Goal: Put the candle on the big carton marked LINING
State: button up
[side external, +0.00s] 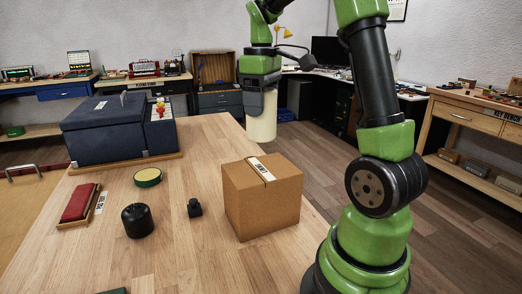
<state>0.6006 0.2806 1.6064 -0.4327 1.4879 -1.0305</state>
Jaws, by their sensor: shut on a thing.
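My gripper (262,100) is shut on a cream cylindrical candle (262,125) and holds it upright, pointing down. The candle's top is hidden between the jaws. The big brown carton (258,205) stands on the wooden table near its right edge, with a white label strip over its top and front edge. The label's print is too small to read surely. In the picture the candle is above and behind the carton's top, apart from it. I cannot tell its exact height or distance.
A black round weight (138,220), small black block (195,208), green tin with a yellow top (148,177) and red pad (78,203) lie left of the carton. A dark blue box-like assembly (105,130) stands at the table's back left. Bare table (205,150) lies behind the carton.

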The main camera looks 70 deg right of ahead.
aim_at(261, 135)
notch_tip(261, 135, down, 8)
jog(key=shift+r, duration=0.2)
jog(key=shift+f, duration=0.1)
jog(key=o, duration=1.1)
